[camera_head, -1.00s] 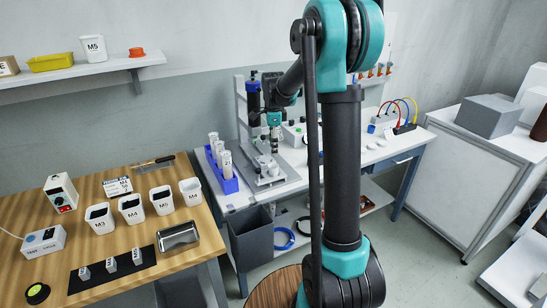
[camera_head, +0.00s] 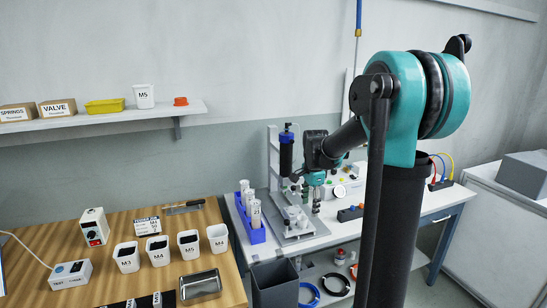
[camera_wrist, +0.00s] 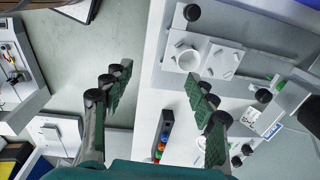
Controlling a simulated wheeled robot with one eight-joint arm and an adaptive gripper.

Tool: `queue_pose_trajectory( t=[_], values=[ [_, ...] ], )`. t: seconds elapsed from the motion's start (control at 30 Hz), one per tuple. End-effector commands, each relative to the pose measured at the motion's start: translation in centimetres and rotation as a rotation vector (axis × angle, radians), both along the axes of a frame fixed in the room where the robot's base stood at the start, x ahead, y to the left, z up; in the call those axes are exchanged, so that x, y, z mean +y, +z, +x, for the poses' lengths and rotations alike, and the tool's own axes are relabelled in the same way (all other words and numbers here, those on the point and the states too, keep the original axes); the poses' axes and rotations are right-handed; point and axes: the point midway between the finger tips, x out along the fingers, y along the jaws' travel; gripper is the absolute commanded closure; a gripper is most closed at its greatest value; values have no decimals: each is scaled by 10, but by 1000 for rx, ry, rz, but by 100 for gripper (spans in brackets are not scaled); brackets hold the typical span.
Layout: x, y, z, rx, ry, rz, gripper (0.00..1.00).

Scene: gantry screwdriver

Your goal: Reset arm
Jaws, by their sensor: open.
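My gripper (camera_head: 316,207) is over the right side of the fixture plate on the white workbench in the head view, small and partly merged with what is behind it. In the wrist view its two dark green padded fingers are wide apart with nothing between them, so my gripper (camera_wrist: 160,85) is open and empty. The grey fixture plate (camera_wrist: 228,25) with its white cup-like part (camera_wrist: 188,58) lies beyond the right finger. My arm's teal and black links fill the right of the head view.
A blue rack (camera_head: 251,236) with white tubes stands left of the fixture. A blue-topped black cylinder (camera_head: 287,150) rises behind it. The wooden table (camera_head: 190,222) at left holds labelled bins and a metal tray (camera_head: 200,285). A grey bin (camera_head: 275,284) stands between the tables.

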Motion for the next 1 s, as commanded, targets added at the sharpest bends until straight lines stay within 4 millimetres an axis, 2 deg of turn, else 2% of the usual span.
queue_pose_trajectory(
  t=[0.03, 0.1, 0.4, 0.5, 0.6, 0.7, 1.0],
  values=[
    [-4, -4, -23, -22, 90, -7, 42],
    [-8, -11, -49, -56, 233, -23, 42],
    [-22, -54, -165, -188, 831, -146, 42],
    [-25, -70, -197, -219, 1000, -198, 42],
    [-26, -83, -221, -239, 1128, -242, 42],
    [-27, -91, -235, -251, 1210, -273, 42],
    [-28, -95, -242, -256, 1256, -290, 42]
  ],
)
